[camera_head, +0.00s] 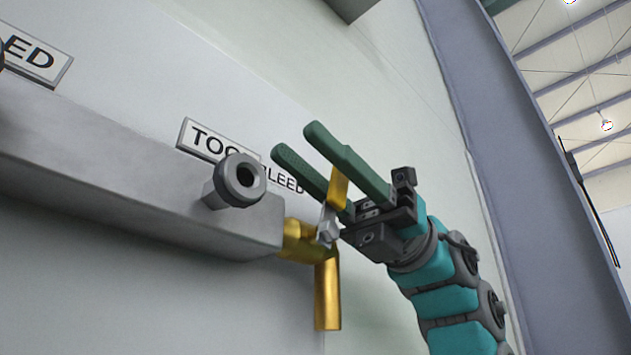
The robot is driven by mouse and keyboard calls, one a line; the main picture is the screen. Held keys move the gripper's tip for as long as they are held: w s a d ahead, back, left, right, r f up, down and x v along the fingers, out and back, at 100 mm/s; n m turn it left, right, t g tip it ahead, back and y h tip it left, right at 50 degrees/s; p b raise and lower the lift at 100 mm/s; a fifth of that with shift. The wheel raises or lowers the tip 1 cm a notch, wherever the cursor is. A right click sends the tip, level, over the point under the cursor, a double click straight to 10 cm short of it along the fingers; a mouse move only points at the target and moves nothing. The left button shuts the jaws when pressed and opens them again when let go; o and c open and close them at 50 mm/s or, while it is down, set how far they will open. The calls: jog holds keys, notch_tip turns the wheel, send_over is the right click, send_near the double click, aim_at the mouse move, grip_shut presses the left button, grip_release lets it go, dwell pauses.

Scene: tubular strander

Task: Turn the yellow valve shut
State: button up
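The yellow valve (327,290) sits at the right end of a grey manifold bar, with a brass-coloured outlet pipe pointing down. Its yellow handle (338,187) rises from a silver hub (327,226) and tilts slightly right. My gripper (298,142) comes in from the right, its two green fingers pointing up and left. The fingers are apart, with the handle between them near their base. The handle passes in front of the lower finger, and its top end is hidden behind the upper finger. Contact with either finger cannot be made out.
The grey manifold bar (120,185) runs along the pale panel from the left. A round grey port (240,180) juts out close to the fingers. A label plate (205,140), partly covered by the port and a finger, is behind. Open space lies right of the panel.

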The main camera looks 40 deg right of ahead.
aim_at(345, 185)
jog(key=shift+o, duration=0.3)
jog(key=shift+d, duration=0.15)
jog(key=p+v, duration=0.1)
jog(key=v, duration=0.4)
jog(key=shift+w+d+r, duration=0.1)
jog(key=shift+d, duration=0.05)
jog(key=shift+v, duration=1.15)
